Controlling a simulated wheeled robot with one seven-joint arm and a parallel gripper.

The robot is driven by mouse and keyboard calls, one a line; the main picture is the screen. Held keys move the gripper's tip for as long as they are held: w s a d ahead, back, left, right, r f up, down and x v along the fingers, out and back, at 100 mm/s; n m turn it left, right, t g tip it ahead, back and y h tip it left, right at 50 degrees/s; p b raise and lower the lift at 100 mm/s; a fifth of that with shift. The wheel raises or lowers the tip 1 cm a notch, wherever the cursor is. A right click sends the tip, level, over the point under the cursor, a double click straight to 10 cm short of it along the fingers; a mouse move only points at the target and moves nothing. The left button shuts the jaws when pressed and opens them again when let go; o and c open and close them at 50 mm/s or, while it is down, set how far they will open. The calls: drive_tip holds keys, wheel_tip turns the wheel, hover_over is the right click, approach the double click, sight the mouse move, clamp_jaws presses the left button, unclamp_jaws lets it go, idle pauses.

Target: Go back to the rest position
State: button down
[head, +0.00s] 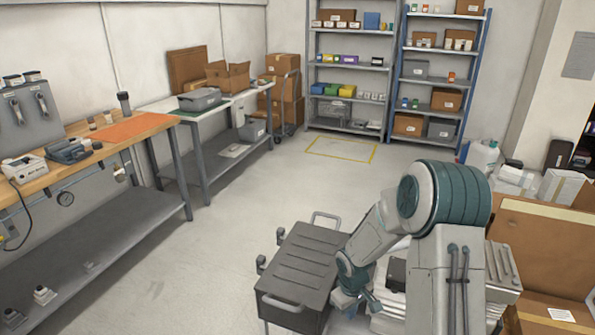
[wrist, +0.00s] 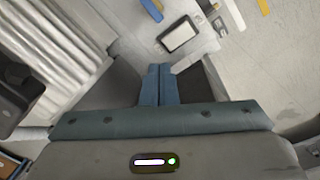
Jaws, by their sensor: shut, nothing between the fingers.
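My gripper (wrist: 160,72) is in the middle of the wrist view, with its two blue-grey fingers side by side and touching. Nothing is held between them. In the head view my gripper (head: 372,302) is small and low, at the end of my folded arm. It is beside the right side of a dark grey cart (head: 305,258). My forearm hides part of the cart's right edge. The exact gap between the gripper and the cart cannot be told.
A wooden workbench (head: 150,122) with instruments runs along the left wall. Shelving racks (head: 347,52) stand at the back. A large open cardboard box (head: 545,240) is at the right. The floor (head: 225,220) between bench and cart is clear.

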drive_tip(key=s+d+r+m, duration=0.1)
drive_tip(key=s+r, duration=0.2)
drive_tip(key=r, duration=0.3)
drive_tip(key=s+r+m+t, duration=0.1)
drive_tip(key=s+r, duration=0.1)
drive_tip(key=r, duration=0.4)
drive_tip(key=s+d+r+m, duration=0.1)
drive_tip(key=s+r, duration=0.2)
drive_tip(key=r, duration=0.3)
drive_tip(key=s+a+r+m, duration=0.1)
drive_tip(key=s+r+m, duration=0.1)
drive_tip(key=s+r, duration=0.2)
drive_tip(key=s+a+r+m+t, duration=0.1)
drive_tip(key=s+r, duration=0.3)
drive_tip(key=s, duration=0.5)
drive_tip(key=shift+s+r+m+y+p, duration=0.3)
drive_tip(key=shift+s+m+y+p, duration=0.1)
